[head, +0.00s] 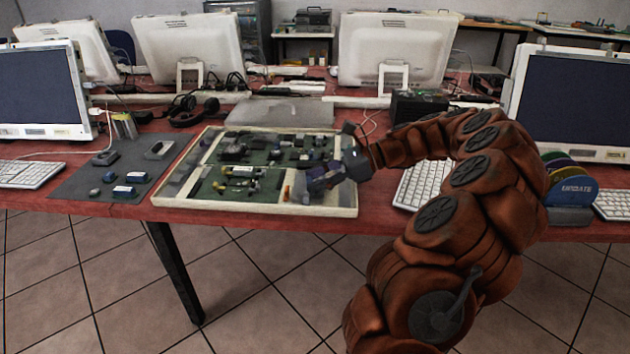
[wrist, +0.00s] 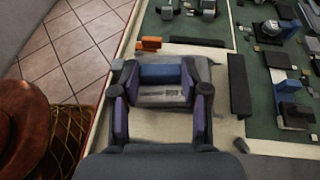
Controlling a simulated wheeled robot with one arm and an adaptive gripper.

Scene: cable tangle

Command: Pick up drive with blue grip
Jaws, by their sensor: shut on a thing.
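The drive with the blue grip (wrist: 160,75) lies between my gripper's fingers in the wrist view. It is a grey block with a printed label and a blue band along its far side. My gripper (wrist: 160,92) is shut on it, with one finger against each short end. In the head view my gripper (head: 322,178) is at the right side of the shallow cream-framed tray (head: 270,208) and hides the drive. I cannot tell whether the drive still touches the tray.
The tray holds several electronic parts on green boards, and a small orange part (wrist: 149,44) lies close to the drive. A dark mat (head: 85,185) with several small items lies left of the tray. A keyboard (head: 424,184) and monitors stand around it.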

